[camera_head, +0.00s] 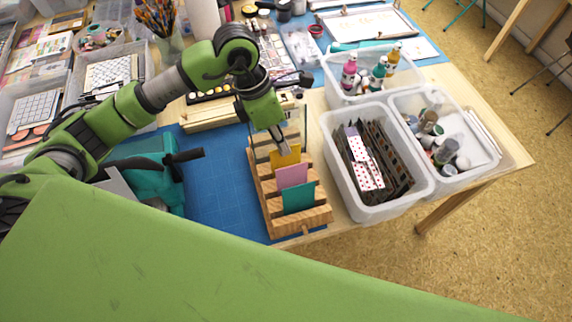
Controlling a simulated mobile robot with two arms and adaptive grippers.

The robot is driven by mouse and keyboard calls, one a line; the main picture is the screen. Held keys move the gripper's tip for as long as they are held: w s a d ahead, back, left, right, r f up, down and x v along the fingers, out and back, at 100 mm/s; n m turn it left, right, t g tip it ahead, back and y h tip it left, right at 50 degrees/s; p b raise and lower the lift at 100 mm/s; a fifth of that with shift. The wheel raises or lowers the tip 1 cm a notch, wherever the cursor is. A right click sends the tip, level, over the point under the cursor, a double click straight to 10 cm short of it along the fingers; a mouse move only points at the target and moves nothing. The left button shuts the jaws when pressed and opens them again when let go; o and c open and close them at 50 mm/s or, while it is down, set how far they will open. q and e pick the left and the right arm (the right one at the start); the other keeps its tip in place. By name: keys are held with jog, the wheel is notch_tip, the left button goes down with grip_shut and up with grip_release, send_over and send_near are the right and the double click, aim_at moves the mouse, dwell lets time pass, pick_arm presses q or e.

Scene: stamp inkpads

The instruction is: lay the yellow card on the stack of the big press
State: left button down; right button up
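The yellow card (287,159) stands upright in a slotted wooden rack (316,216), behind a pink card (292,176) and a teal card (298,197). My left gripper (282,147) points down at the top edge of the yellow card. Its fingers look close together at that edge, but whether they are shut on the card is too small to tell. A teal device with a black lever (150,168), which may be the big press, stands left of the rack; my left arm partly covers it, and no stack shows clearly. My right gripper is not in view.
A clear bin of patterned cards (427,190) stands close to the right of the rack. A bin of jars (487,160) and a bin of bottles (334,92) stand beyond it. The blue cutting mat (215,190) is bare between the teal device and the rack.

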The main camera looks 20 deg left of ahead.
pick_arm(q)
jog(key=shift+r, duration=0.25)
notch_tip(320, 180, up, 7)
jog(key=w+p, duration=0.1)
jog(key=p, duration=0.2)
jog(key=shift+a+p, duration=0.35)
jog(key=shift+p, duration=0.05)
